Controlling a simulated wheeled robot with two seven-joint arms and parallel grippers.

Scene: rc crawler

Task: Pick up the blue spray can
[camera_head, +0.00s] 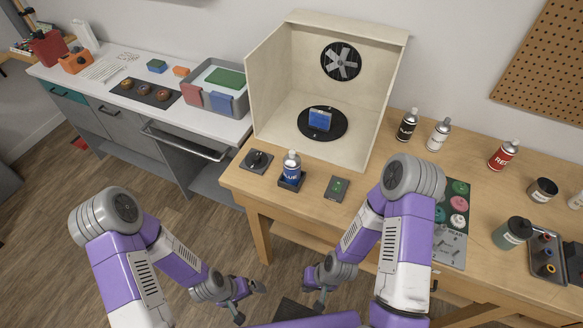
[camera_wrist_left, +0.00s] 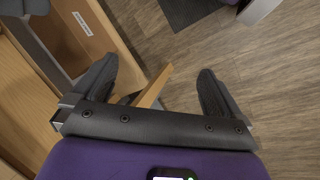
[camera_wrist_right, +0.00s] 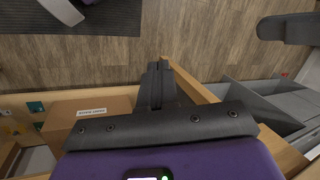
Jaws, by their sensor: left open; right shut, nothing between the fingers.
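The blue spray can (camera_head: 291,166) stands upright near the front edge of the wooden workbench, in a dark square holder (camera_head: 291,182). It has a white cap and a blue label. My left gripper (camera_head: 252,290) is open and empty, low in front of the bench. In the left wrist view its fingers (camera_wrist_left: 160,95) are spread above the floor. My right gripper (camera_head: 322,298) is shut and empty, also low in front of the bench. In the right wrist view its fingertips (camera_wrist_right: 158,75) are together. Neither gripper touches the can.
A spray booth (camera_head: 270,80) with a blue block (camera_head: 320,119) on a black turntable stands behind the can. A dark knob box (camera_head: 257,160) is left of the can, a green-lit switch (camera_head: 338,188) right. Black (camera_head: 407,125), white (camera_head: 439,135) and red (camera_head: 503,155) cans stand at the right.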

